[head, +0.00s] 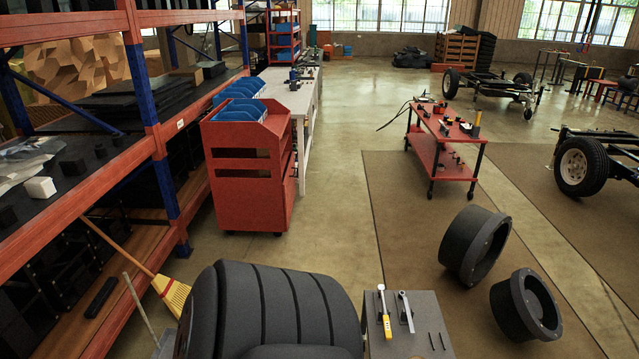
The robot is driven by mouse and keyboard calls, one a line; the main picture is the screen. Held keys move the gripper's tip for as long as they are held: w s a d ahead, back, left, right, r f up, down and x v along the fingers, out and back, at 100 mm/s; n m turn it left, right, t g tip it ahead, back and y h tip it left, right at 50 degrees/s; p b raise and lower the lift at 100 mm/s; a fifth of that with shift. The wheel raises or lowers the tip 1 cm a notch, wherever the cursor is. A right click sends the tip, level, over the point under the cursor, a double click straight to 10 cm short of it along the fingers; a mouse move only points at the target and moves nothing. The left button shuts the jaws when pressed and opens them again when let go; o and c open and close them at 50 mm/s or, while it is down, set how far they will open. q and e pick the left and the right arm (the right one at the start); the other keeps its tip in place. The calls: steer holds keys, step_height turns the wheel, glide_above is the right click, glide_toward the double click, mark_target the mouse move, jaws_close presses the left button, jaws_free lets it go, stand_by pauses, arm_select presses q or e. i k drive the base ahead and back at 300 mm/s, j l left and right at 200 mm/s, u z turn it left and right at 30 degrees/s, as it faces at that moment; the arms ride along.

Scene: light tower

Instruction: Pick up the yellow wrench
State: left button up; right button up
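The yellow wrench (385,312) lies on a small grey table (424,308) at the bottom of the head view. Its lower part is yellow and its upper part is pale. A grey wrench-like tool (406,310) lies close to its right, with a small gap between them. Two thin dark rods (437,341) lie farther right on the same top. Neither of my grippers shows.
A large black ribbed tire stack (270,310) stands directly left of the grey table. Two black wheel-like rings (474,246) lie on the floor to its right. A red cart (440,152), red bin cabinet (245,170) and shelving (150,110) stand farther off. Open floor (320,215) lies between.

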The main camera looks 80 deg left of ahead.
mark_target(381, 289)
steer(key=u, duration=1.85)
